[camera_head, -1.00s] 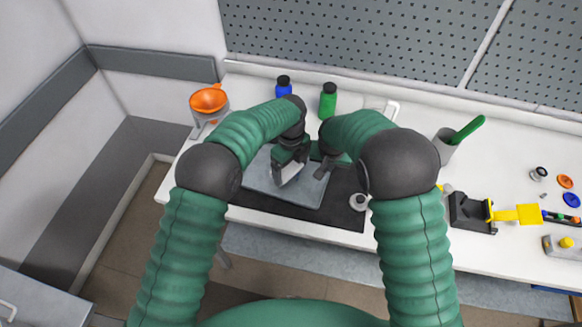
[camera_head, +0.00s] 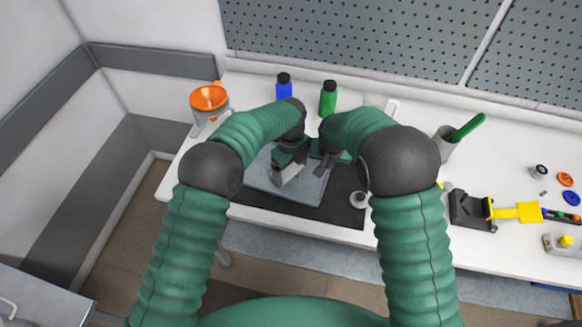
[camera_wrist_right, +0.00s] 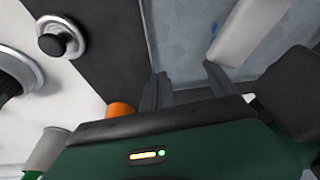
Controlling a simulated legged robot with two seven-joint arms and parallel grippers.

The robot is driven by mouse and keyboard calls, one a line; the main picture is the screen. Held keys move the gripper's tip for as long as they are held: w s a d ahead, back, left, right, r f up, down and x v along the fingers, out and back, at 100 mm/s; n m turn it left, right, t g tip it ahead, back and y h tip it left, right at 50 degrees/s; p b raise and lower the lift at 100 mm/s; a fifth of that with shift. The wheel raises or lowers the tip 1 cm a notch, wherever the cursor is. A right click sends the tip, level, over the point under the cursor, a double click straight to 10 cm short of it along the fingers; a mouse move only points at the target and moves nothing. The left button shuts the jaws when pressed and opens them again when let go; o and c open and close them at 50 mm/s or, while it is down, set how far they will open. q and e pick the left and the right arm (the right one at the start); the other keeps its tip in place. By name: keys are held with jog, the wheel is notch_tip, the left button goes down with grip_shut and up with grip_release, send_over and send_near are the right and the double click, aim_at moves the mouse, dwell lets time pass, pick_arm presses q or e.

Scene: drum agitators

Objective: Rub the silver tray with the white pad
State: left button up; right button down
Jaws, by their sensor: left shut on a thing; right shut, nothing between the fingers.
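The silver tray (camera_head: 312,190) lies flat on a dark mat on the white table, partly covered by my arms. My left gripper (camera_head: 283,169) is shut on the white pad (camera_head: 288,175) and holds it low over the tray. I cannot tell for sure whether the pad touches the tray. My right gripper (camera_head: 324,167) is shut and empty above the tray, to the right of the pad. In the right wrist view the tray (camera_wrist_right: 182,40) lies beyond my right fingers (camera_wrist_right: 188,82), and the white pad (camera_wrist_right: 250,30) shows at the upper right.
A dark mat (camera_head: 345,213) extends under and right of the tray. Blue (camera_head: 284,90) and green (camera_head: 328,100) bottles stand behind. An orange funnel (camera_head: 209,97) is at left, a grey cup (camera_head: 446,143) at right.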

pick_arm(q)
jog(key=shift+w+d, duration=0.35)
jog(key=shift+w, duration=0.55)
jog(key=shift+w+d, duration=0.3)
jog(key=shift+w, duration=0.55)
jog(key=shift+s+a+f, duration=0.1)
jog(key=shift+s+a, duration=0.15)
jog(key=shift+s, duration=0.35)
jog(key=shift+s+a+r, duration=0.1)
jog(key=shift+s+a, duration=0.15)
jog(key=shift+s, duration=0.35)
jog(key=shift+s+a+f, duration=0.1)
jog(key=shift+s+a, duration=0.15)
jog(key=shift+s, duration=0.35)
jog(key=shift+a, duration=0.1)
jog(key=shift+w+d, duration=0.3)
jog(key=shift+w, duration=0.6)
jog(key=shift+w+d, duration=0.3)
jog(key=shift+w, duration=0.55)
jog(key=shift+s+a, duration=0.3)
jog(key=shift+s, duration=0.55)
jog(key=shift+s+a, duration=0.3)
jog(key=shift+s, duration=0.5)
